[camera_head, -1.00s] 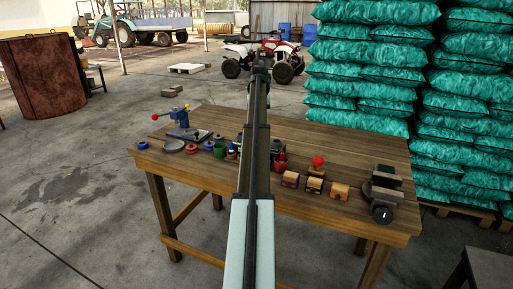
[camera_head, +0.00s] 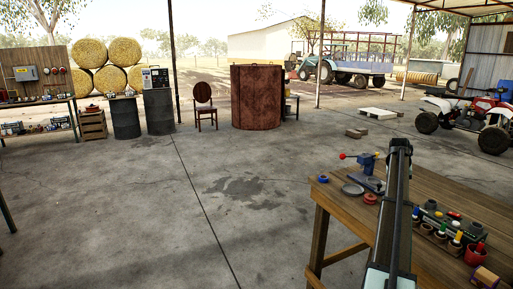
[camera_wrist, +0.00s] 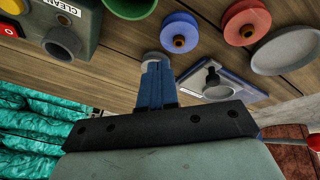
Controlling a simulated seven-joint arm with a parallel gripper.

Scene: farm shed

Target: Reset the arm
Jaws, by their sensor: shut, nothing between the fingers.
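The fingers are together and empty, pointing at the wooden table, with no clear contact on anything. In the head view my arm (camera_head: 396,210) stretches from the bottom edge out over the left part of the workbench (camera_head: 340,207). Its far end hides what lies behind it, and the fingers cannot be made out there.
By the fingers lie a blue ring (camera_wrist: 180,32), a red ring (camera_wrist: 247,22), a grey dish (camera_wrist: 284,52) and a button box (camera_wrist: 80,25). A blue press (camera_head: 367,163) stands left of my arm. Several small parts sit to its right. The concrete floor (camera_head: 150,210) at left is open.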

